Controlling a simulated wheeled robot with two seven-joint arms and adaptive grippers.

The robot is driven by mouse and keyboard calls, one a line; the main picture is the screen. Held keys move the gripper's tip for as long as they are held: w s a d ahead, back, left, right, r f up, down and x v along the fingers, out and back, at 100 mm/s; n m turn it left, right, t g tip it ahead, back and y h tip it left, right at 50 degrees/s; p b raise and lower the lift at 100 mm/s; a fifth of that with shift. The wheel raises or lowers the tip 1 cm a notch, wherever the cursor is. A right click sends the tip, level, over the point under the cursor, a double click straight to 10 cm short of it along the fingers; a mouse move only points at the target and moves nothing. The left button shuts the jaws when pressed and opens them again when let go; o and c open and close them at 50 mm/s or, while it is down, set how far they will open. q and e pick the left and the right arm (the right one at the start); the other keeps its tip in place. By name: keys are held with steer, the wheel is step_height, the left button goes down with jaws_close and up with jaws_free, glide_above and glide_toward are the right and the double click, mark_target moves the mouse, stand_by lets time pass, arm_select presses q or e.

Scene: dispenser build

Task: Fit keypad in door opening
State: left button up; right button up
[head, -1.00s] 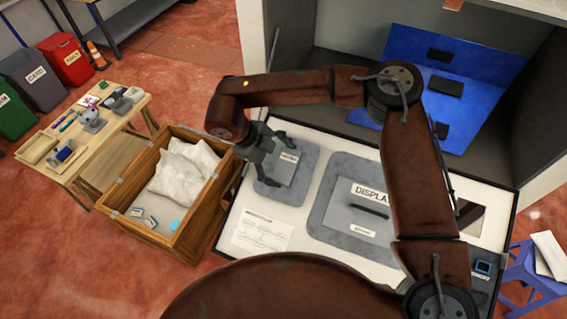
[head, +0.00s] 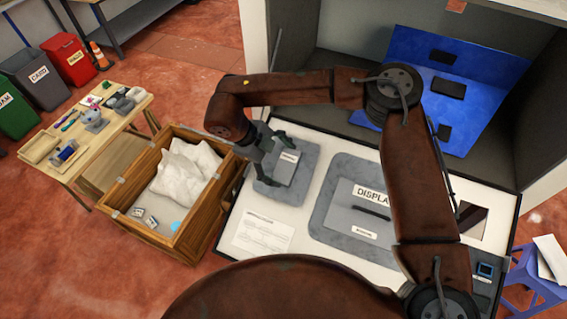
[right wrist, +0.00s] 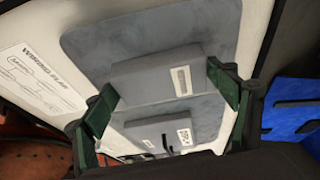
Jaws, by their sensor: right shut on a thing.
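My right gripper (head: 275,155) reaches down over the left part of the white panel. In the right wrist view its two green fingers (right wrist: 165,98) stand at either end of a grey box, shut on it. This grey box (head: 285,170) has a small white label too small to read, and I cannot tell whether it is the keypad. It also shows in the right wrist view (right wrist: 150,78). It is over a grey rounded plate (head: 308,155); a gap below it cannot be made out. A dark square opening (head: 473,222) shows at the panel's right. My left gripper is not in view.
A small device with a blue screen (head: 485,269) is at the right edge. A wooden crate (head: 191,246) stands left. Behind is a blue board (head: 425,90).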

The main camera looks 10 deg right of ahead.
steer(key=shift+s+d+b, duration=0.1)
steer(key=shift+s+b, duration=0.05)
steer(key=shift+b, duration=0.2)
stand_by(0.9)
steer(key=shift+w+d+f+b, duration=0.1)
steer(key=shift+w+f+b, duration=0.05)
steer(key=shift+f+b, duration=0.3)
steer(key=shift+w+d+f+b, duration=0.1)
steer(key=shift+w+f+b, duration=0.1)
steer(key=shift+f, duration=0.3)
stand_by(1.4)
stand_by(0.3)
steer(key=o, duration=1.6)
steer(key=shift+r, duration=0.1)
steer(key=shift+a+r, duration=0.2)
steer(key=shift+r, duration=0.05)
steer(key=shift+p+v, duration=1.1)
steer(key=shift+v, duration=1.55)
steer(key=shift+d+f, duration=0.1)
